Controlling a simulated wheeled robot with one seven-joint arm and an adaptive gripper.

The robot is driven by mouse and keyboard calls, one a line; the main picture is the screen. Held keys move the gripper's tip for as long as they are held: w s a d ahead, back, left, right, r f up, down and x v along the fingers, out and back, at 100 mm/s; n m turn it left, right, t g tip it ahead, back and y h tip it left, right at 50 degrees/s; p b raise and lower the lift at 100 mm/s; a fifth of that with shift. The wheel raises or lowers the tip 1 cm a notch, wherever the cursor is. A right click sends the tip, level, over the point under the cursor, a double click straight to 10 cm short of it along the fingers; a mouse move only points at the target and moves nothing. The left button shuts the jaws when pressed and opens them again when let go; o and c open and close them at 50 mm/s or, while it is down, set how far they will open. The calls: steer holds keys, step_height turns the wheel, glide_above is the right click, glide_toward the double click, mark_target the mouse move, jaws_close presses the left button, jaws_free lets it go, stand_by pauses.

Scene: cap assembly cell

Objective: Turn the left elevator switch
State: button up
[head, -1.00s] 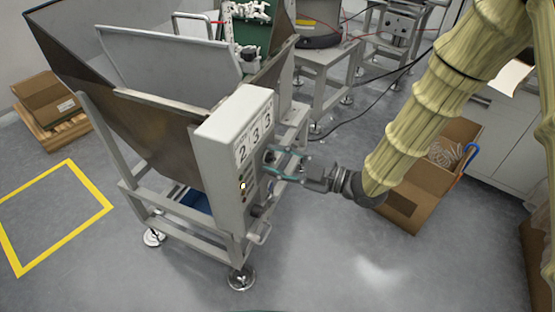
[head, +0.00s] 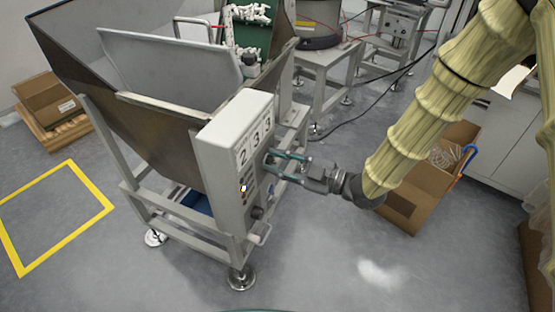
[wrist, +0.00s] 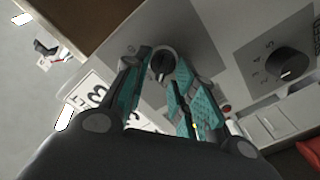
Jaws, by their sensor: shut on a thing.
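A grey control box (head: 229,160) with number labels is fixed to the side of the hopper machine. My gripper (head: 268,168) reaches its right-hand face from the right, with its teal-padded fingers against the panel. In the wrist view a round black switch knob (wrist: 163,62) sits between the fingertips of my gripper (wrist: 161,68), which is shut on it. In the head view the fingers hide this knob. A second black knob (wrist: 288,64), with a numbered dial, is on the panel to the right in the wrist view, clear of the fingers.
A cardboard box (head: 408,198) is on the floor under my arm. A green conveyor (head: 243,38) is behind. The floor in front is clear.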

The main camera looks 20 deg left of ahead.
steer(key=m+p, duration=0.2)
steer(key=m, duration=0.1)
steer(key=m+p, duration=0.1)
steer(key=shift+w+r+m, duration=0.2)
steer(key=shift+r+m, duration=0.05)
steer(key=shift+m, duration=0.05)
steer(key=m+p, duration=0.2)
steer(key=m, duration=0.1)
steer(key=shift+w+d+m, duration=0.1)
steer(key=shift+w+m, duration=0.1)
steer(key=shift+m, duration=0.1)
steer(key=shift+w+f+m+p, duration=0.15)
steer(key=shift+m+p, duration=0.7)
steer(key=shift+m, duration=1.05)
steer(key=shift+w+f+m+p, duration=0.15)
steer(key=shift+m+p, duration=0.65)
steer(key=shift+m, duration=1.1)
steer(key=o, duration=0.8)
steer(key=d, duration=0.8)
steer(key=s+d, duration=0.1)
steer(key=d, duration=0.3)
steer(key=shift+s, duration=0.1)
